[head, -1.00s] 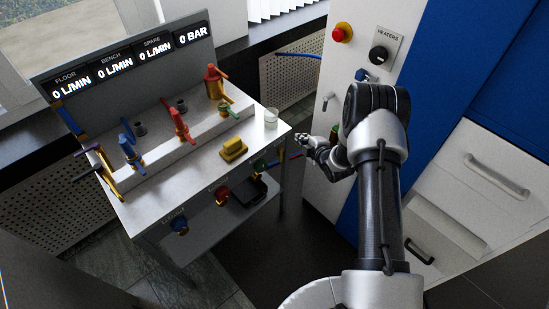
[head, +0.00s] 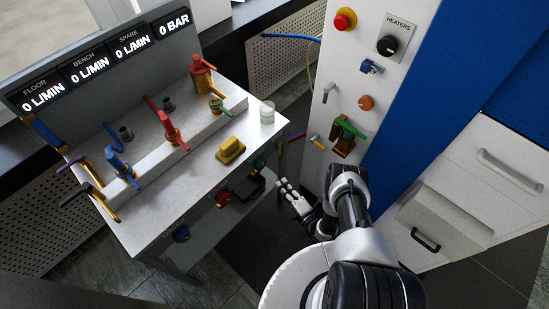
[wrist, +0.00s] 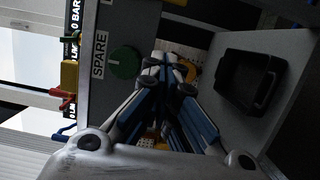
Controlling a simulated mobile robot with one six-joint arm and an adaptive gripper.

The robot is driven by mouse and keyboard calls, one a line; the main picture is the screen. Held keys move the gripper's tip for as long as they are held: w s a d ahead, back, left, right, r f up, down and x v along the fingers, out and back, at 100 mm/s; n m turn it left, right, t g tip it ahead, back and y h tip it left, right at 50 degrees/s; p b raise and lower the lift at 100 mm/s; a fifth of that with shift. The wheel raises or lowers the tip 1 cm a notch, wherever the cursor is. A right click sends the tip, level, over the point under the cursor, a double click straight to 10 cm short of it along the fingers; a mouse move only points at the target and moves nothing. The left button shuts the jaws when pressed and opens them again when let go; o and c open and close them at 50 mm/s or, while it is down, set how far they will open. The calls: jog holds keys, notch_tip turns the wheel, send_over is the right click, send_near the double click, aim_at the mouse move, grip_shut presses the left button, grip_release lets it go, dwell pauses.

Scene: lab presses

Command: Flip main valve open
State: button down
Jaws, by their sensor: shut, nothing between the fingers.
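No readable label marks a main valve, so I cannot tell which valve it is. A brass valve with a green lever (head: 347,131) sits low on the white panel. A red valve on a brass body (head: 202,74) stands at the back of the bench, with a red lever valve (head: 170,130) and a blue lever valve (head: 119,163) nearer. My gripper (head: 286,188) is shut and empty, low between bench and panel, apart from these valves. In the wrist view its fingers (wrist: 166,78) are together beside a round green knob (wrist: 125,62) labelled SPARE.
A black tray (wrist: 253,80) lies on the lower shelf. The panel carries a red button (head: 345,19), a black HEATERS knob (head: 388,45) and an orange knob (head: 366,103).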

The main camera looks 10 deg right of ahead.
aim_at(279, 149)
dwell(0.3)
jog(key=w+b, duration=0.4)
jog(key=w, duration=0.7)
jog(key=shift+w+a, duration=0.25)
jog(key=shift+w, duration=0.05)
jog(key=shift+s+d, duration=0.1)
jog(key=shift+s, duration=0.05)
